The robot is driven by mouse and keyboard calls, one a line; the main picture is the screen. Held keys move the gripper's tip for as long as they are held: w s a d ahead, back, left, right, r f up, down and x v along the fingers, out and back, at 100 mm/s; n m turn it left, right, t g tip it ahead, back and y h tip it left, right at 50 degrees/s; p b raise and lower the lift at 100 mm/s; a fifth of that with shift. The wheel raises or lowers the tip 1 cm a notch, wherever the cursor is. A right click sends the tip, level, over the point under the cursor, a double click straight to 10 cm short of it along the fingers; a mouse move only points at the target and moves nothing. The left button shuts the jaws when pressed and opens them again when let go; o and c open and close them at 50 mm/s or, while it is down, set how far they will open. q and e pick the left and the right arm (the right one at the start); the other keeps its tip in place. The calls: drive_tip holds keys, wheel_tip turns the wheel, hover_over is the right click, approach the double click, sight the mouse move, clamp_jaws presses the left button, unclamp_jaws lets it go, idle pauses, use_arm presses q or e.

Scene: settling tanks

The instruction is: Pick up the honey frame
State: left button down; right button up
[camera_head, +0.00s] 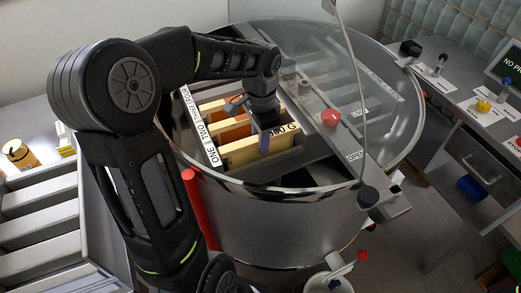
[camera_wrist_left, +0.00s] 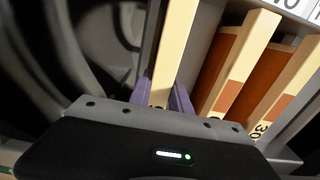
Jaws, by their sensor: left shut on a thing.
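A honey frame (camera_head: 238,152) with a pale wooden top bar stands nearest the front in the slots of the big round steel drum. My left gripper (camera_head: 264,142) reaches down over the drum and is shut on this frame's bar, toward its right end. In the left wrist view, the purple fingertips (camera_wrist_left: 164,97) sit on either side of the wooden bar (camera_wrist_left: 177,40). Other wooden frames with orange-brown faces (camera_wrist_left: 216,70) stand behind it. The lower part of the held frame is hidden in the drum, so I cannot tell whether it is raised. My right gripper is not in view.
The steel drum (camera_head: 275,225) has a clear lid standing up and a crossbar with a red knob (camera_head: 330,117). A slotted grey rack (camera_head: 45,200) and a small jar (camera_head: 18,152) are at left. A bench with several small items (camera_head: 480,105) is at right.

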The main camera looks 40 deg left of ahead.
use_arm(q)
drive_tip(key=shift+r, duration=0.15)
wheel_tip(320, 180, up, 18)
drive_tip(key=p, duration=0.6)
drive_tip(key=s+a, duration=0.4)
drive_tip(key=s, duration=0.4)
drive_tip(key=s+a, duration=0.4)
drive_tip(key=s, duration=0.4)
drive_tip(key=shift+a, duration=0.2)
